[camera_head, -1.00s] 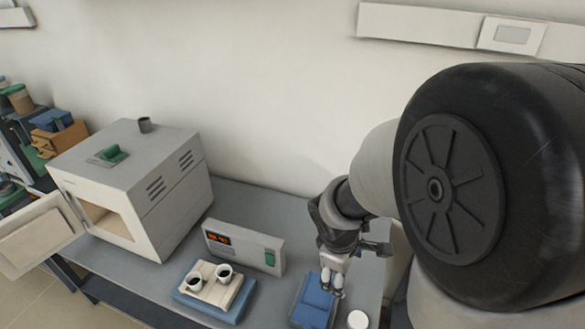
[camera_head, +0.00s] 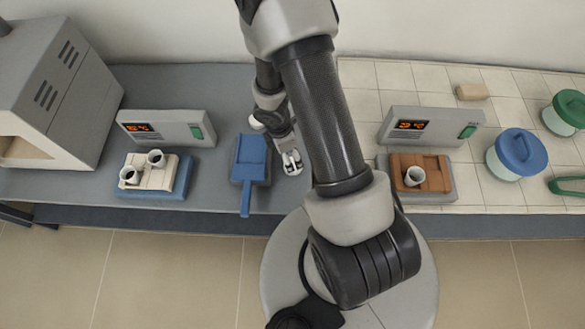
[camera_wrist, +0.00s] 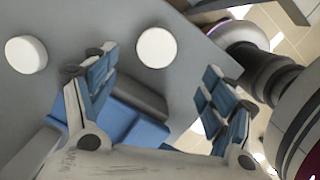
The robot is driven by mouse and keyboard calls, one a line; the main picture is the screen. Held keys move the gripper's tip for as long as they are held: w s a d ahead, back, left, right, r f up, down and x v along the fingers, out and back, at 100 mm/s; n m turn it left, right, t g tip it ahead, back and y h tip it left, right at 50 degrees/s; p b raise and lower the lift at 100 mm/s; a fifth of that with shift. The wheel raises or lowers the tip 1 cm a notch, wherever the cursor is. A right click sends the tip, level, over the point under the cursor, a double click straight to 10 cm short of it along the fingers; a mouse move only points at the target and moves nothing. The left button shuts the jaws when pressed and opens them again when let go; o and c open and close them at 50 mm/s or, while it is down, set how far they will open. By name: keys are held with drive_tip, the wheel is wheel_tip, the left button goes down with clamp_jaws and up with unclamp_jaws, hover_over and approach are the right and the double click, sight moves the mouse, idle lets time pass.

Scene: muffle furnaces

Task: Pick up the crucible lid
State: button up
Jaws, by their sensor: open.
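Two small white round discs that look like crucible lids lie on the grey bench. In the wrist view one lid (camera_wrist: 156,47) shows between and just beyond my fingertips, and another lid (camera_wrist: 26,55) lies to the left. In the head view one lid (camera_head: 257,122) shows partly behind my wrist; the other cannot be told apart from my pale fingers. My gripper (camera_head: 291,158) points down, open and empty, just right of the blue tray. In the wrist view my gripper (camera_wrist: 158,66) has its fingers spread on both sides of the lid. The height gap is unclear.
The blue tray (camera_head: 250,152) with a handle is close left of my gripper. Left are a balance (camera_head: 170,130) with two cups and a furnace (camera_head: 60,80). Right are another balance (camera_head: 430,128) with one cup, a blue-lidded jar (camera_head: 516,152) and a green-lidded jar (camera_head: 566,112).

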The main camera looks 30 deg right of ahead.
drive_tip(key=f+b, duration=0.1)
drive_tip(key=f, duration=0.2)
drive_tip(key=d+f+b, duration=0.1)
drive_tip(key=f+b, duration=0.1)
drive_tip(key=f, duration=0.1)
drive_tip(key=f+b, duration=0.2)
drive_tip(key=shift+w+d+f, duration=0.15)
drive_tip(key=shift+f, duration=0.25)
drive_tip(key=shift+c, duration=0.4)
drive_tip(key=c, duration=0.8)
